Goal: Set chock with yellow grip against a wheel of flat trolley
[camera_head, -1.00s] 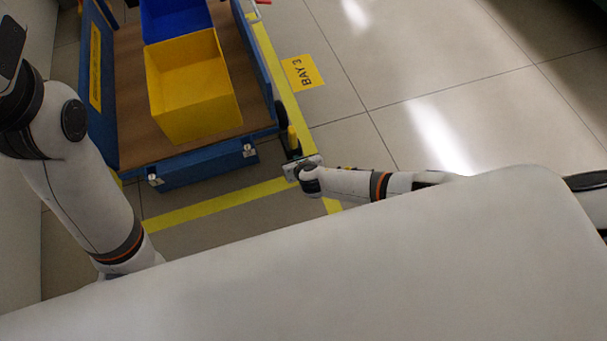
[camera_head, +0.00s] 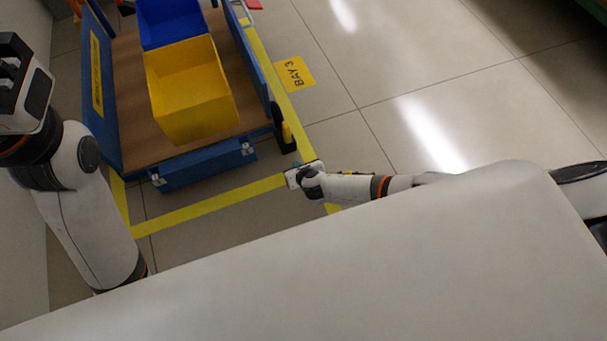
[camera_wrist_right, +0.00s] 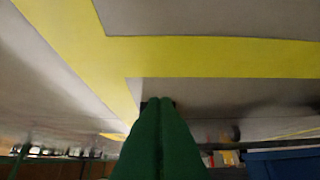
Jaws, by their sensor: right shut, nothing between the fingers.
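The flat trolley (camera_head: 205,165) is blue with a brown deck and stands at upper left in the head view. The chock with the yellow grip (camera_head: 287,132) is at its near right corner, a dark body with an upright yellow grip. It sits close to a dark wheel part, but I cannot tell whether they touch. My right gripper (camera_head: 297,161) is just below the chock in the picture, apart from it. Its green fingers (camera_wrist_right: 160,140) are shut and empty in the right wrist view, where the chock does not show.
A yellow bin (camera_head: 190,90) and a blue bin (camera_head: 172,22) stand on the trolley deck. Yellow floor tape (camera_head: 215,204) borders the bay, with a yellow BAY 3 sign (camera_head: 294,74) beside it. The floor to the right is clear.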

